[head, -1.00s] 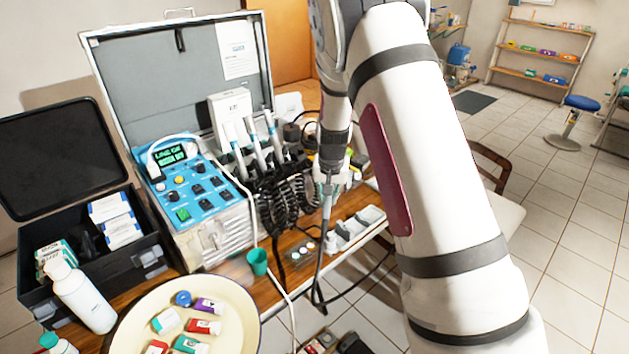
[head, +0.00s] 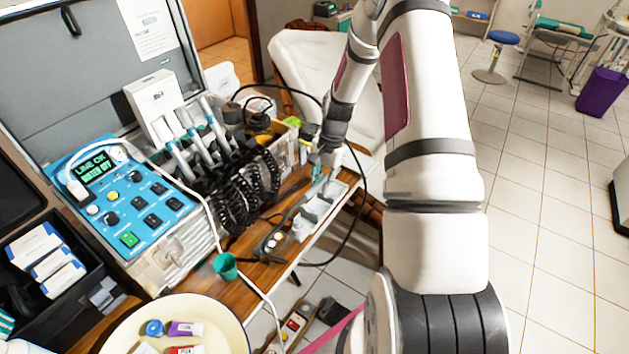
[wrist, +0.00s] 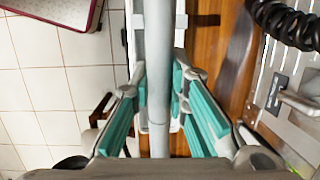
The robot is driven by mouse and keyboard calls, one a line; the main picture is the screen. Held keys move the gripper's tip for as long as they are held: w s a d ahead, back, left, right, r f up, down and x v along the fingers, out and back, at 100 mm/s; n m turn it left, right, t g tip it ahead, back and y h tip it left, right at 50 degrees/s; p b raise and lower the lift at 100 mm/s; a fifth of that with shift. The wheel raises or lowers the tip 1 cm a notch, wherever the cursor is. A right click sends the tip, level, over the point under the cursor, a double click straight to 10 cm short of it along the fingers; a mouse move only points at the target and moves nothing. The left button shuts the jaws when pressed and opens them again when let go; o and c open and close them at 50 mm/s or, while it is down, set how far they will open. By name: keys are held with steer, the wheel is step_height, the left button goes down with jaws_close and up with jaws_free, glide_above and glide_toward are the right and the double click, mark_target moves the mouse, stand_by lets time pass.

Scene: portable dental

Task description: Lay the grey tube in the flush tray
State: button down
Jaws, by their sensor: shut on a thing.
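My gripper (head: 322,168) is shut on the grey tube, low over the right end of the wooden table. In the wrist view the grey tube (wrist: 158,110) runs straight up the picture between the teal finger pads of my gripper (wrist: 159,72). A pale, narrow tray with raised parts, apparently the flush tray (head: 306,228), lies along the table's front edge beneath my gripper. Its light edges show on both sides of the tube in the wrist view (wrist: 181,22). Whether the tube touches the tray cannot be told; the fingers hide much of the tube in the head view.
A blue control unit (head: 125,200) and black coiled cords (head: 240,200) stand left of the tray. A black hose (head: 362,205) loops past the table edge. A white chair (head: 300,65) stands behind.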

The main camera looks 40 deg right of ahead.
steer(key=shift+w+f, duration=0.15)
steer(key=shift+f, duration=0.6)
steer(key=shift+d+b+x, duration=0.25)
steer(key=shift+b+x, duration=0.4)
steer(key=shift+x, duration=0.35)
steer(key=shift+w+f+b, duration=0.1)
steer(key=shift+f+b, duration=0.2)
steer(key=shift+f, duration=0.25)
steer(key=shift+f+b, duration=0.3)
steer(key=shift+f, duration=0.35)
steer(key=c, duration=1.5)
jaws_free()
